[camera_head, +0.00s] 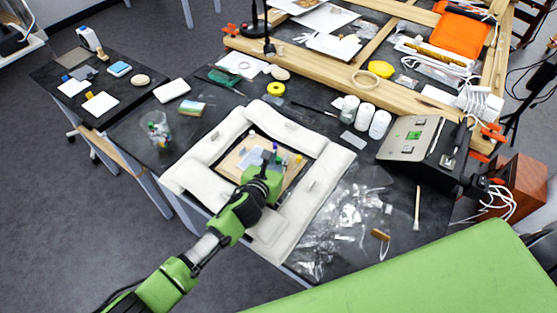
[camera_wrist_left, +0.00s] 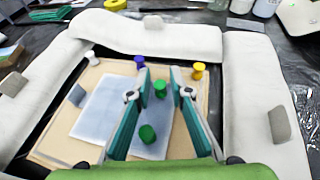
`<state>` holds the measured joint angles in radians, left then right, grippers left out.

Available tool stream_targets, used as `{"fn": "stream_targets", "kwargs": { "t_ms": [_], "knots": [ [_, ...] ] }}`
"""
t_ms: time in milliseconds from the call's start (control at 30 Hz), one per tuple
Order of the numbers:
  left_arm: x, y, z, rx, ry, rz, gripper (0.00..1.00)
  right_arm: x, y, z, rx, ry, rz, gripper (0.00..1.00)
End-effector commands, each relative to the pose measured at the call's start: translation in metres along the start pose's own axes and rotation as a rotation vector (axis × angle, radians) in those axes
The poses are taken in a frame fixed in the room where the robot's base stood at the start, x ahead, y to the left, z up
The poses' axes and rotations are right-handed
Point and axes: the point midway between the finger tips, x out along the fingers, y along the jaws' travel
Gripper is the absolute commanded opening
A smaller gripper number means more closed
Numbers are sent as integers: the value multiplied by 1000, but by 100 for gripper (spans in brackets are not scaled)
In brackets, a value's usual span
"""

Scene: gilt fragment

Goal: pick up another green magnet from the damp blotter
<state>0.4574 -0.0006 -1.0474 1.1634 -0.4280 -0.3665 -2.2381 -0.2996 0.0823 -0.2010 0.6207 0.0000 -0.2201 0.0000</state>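In the left wrist view, pale sheets (camera_wrist_left: 98,108), which look like the blotter, lie on a tan board (camera_wrist_left: 50,142). A green magnet (camera_wrist_left: 148,134) stands on the sheet between the fingers of my left gripper (camera_wrist_left: 161,78). Other green shapes show near the fingertips, partly hidden by them. A blue-purple magnet (camera_wrist_left: 139,62), a yellow magnet (camera_wrist_left: 199,70) and a white magnet (camera_wrist_left: 92,58) stand toward the board's far edge. The fingers are apart, with no magnet visibly clamped. In the head view, my left gripper (camera_head: 264,178) is over the board and covers part of it. My right gripper is not seen.
Padded white bolsters (camera_head: 305,197) frame the board, with small grey weights on them. Clear crumpled plastic (camera_head: 345,215) lies to the right. A glass cup (camera_head: 157,128) stands at left.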

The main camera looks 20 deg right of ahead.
Motion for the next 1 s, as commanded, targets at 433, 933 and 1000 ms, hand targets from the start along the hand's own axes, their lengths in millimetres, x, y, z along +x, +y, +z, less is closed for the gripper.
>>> {"fn": "stream_targets", "kwargs": {
  "t_ms": [433,933,1000],
  "knots": [
    [0,0,0,0,0,0,2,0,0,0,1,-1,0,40],
    [-16,2,34,3,-3,0,2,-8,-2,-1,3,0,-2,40],
    [-25,7,38,2,-4,1,2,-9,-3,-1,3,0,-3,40]
  ]
}}
